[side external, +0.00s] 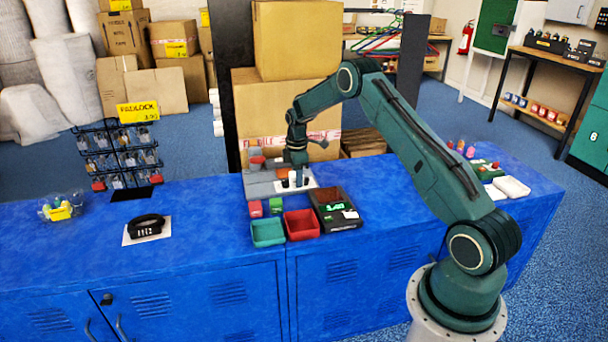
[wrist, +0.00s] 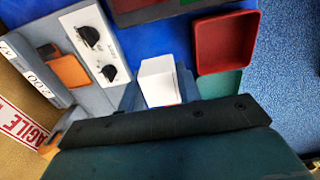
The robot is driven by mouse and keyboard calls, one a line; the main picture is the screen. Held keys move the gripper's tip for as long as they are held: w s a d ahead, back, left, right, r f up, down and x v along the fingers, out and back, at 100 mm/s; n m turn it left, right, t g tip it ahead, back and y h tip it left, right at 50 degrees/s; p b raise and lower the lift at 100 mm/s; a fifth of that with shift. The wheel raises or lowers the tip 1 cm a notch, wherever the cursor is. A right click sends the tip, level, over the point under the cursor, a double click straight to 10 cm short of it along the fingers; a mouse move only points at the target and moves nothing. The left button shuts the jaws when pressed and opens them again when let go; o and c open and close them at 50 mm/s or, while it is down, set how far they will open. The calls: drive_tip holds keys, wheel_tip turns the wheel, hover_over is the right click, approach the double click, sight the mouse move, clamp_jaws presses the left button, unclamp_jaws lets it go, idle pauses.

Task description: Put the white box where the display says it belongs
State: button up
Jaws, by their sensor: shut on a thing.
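The white box (wrist: 157,80) is between the two fingers of my gripper (wrist: 158,92) in the wrist view, and the gripper is shut on it. In the side view my gripper (side external: 298,178) points down by the grey stand behind the trays; I cannot pick out the box there. A small display (side external: 341,215) with green characters, too small to read, is at the front of a dark brown tray (side external: 320,192). A red tray (side external: 301,225) and a green tray (side external: 267,233) stand to its left. In the wrist view the red tray (wrist: 225,45) is right of the box.
A white panel with black knobs (wrist: 93,42) and an orange piece (wrist: 68,70) are near the gripper. Two small boxes (side external: 255,208) sit behind the green tray. Large cartons (side external: 292,105) stand behind.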

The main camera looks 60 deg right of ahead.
hover_over(298, 208)
wheel_tip(298, 208, down, 5)
drive_tip(key=shift+f, duration=0.1)
drive_tip(key=shift+f, duration=2.05)
drive_tip(key=shift+f, duration=0.2)
drive_tip(key=o, duration=1.1)
drive_tip(key=shift+r, duration=0.1)
wheel_tip(298, 208, up, 12)
drive_tip(key=shift+r, duration=0.1)
